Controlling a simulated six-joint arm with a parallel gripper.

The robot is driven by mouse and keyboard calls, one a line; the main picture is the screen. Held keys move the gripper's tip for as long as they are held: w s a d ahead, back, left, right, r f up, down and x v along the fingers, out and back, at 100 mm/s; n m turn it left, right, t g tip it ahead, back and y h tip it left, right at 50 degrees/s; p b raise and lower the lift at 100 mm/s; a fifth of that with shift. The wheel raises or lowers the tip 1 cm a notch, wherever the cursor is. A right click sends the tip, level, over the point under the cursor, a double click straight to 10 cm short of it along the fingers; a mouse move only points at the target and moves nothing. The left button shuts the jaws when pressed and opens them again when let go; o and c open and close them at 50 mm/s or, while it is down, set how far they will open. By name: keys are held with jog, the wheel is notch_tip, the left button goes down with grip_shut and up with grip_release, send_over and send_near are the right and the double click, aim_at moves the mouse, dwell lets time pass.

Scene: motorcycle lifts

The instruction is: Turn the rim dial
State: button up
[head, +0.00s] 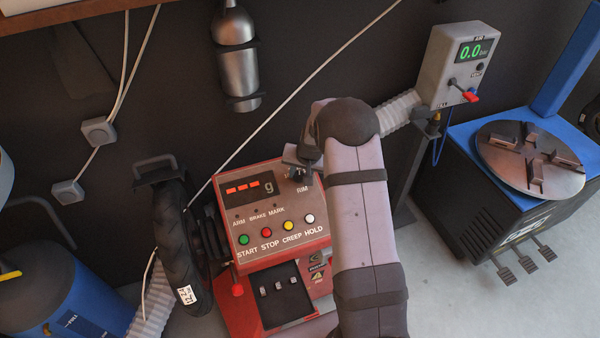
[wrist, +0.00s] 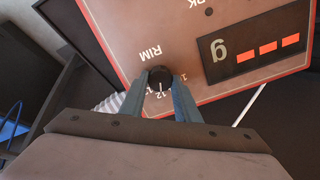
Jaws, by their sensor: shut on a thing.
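The rim dial (wrist: 160,77) is a small black knob with a white pointer line, below the word RIM in the upside-down wrist view. The pointer is near the printed 12. My gripper (wrist: 168,88) is shut on the dial, with one finger on each side of it. In the head view my gripper (head: 300,172) is at the upper right of the red balancer panel (head: 260,212), just above the RIM label. The arm and gripper mostly hide the dial there.
The panel has a display with red dashes (head: 249,188) and a row of coloured buttons (head: 276,230). A black tyre (head: 175,240) stands left of it. A grey air gauge box (head: 458,65) reading 0.0 and a tyre changer turntable (head: 530,158) are at right.

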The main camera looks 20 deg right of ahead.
dwell(0.3)
jog(key=o, duration=1)
jog(key=shift+o, duration=0.2)
jog(key=shift+r, duration=0.1)
jog(key=b+v, duration=0.2)
jog(key=v, duration=0.5)
jog(key=shift+s+r, duration=0.1)
